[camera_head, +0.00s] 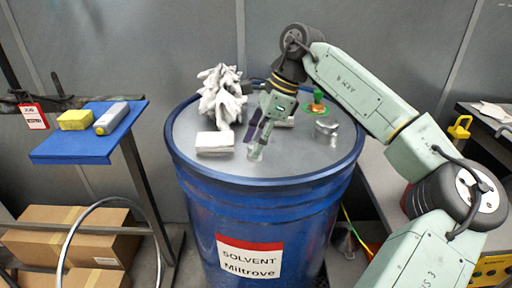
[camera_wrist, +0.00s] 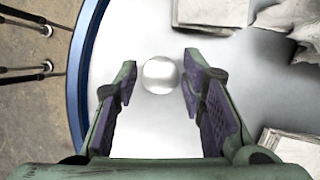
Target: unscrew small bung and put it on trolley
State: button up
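The small bung (camera_wrist: 159,75) is a round, shiny silver cap on the pale drum top, near the drum's front rim. In the head view it shows as a small grey shape (camera_head: 254,153) just below my fingertips, partly hidden. My gripper (camera_head: 259,138) points down over the drum. In the wrist view my gripper (camera_wrist: 159,68) is open, with one finger on each side of the bung and gaps on both sides. I cannot tell how high the fingertips are above the drum top. I cannot tell for sure which stand is the trolley.
The blue solvent drum (camera_head: 200,200) carries white crumpled cloth (camera_head: 221,95), a white block (camera_head: 215,143), a larger silver fitting (camera_head: 326,129) and a green-and-orange fitting (camera_head: 318,103). A blue shelf (camera_head: 75,150) stands left. A dark-topped unit (camera_head: 487,117) stands right.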

jog(key=shift+f+m+t, duration=0.1)
jog(key=shift+m+t, duration=0.2)
jog(key=shift+m, duration=0.3)
jog(key=m+t+b, duration=0.1)
jog(key=m+b, duration=0.2)
jog(key=shift+s+f, duration=0.1)
jog(key=shift+f, duration=0.05)
jog(key=shift+r+m+t+h+b, duration=0.25)
jog(key=shift+m+t+b, duration=0.2)
jog(key=shift+m, duration=0.45)
jog(key=shift+s+f+m+b, duration=0.1)
jog(key=shift+f+m+b, duration=0.15)
jog(key=shift+m+b, duration=0.55)
jog(key=m+b, duration=0.1)
jog(key=m+t+h, duration=0.1)
jog(key=m, duration=0.1)
jog(key=shift+a+r+b, duration=0.1)
jog(key=shift+r+b, duration=0.1)
jog(key=shift+b, duration=0.2)
jog(key=m+t+h+b, duration=0.1)
jog(key=m+b, duration=0.1)
jog(key=shift+f+m, duration=0.15)
jog(key=shift+m, duration=0.25)
jog(key=shift+a+r+m+h+b, duration=0.1)
jog(key=shift+m+h+b, duration=0.1)
jog(key=shift+m, duration=0.25)
jog(key=shift+r+m+h+b, duration=0.1)
jog(key=shift+m+b, duration=0.05)
jog(key=shift+m, duration=0.3)
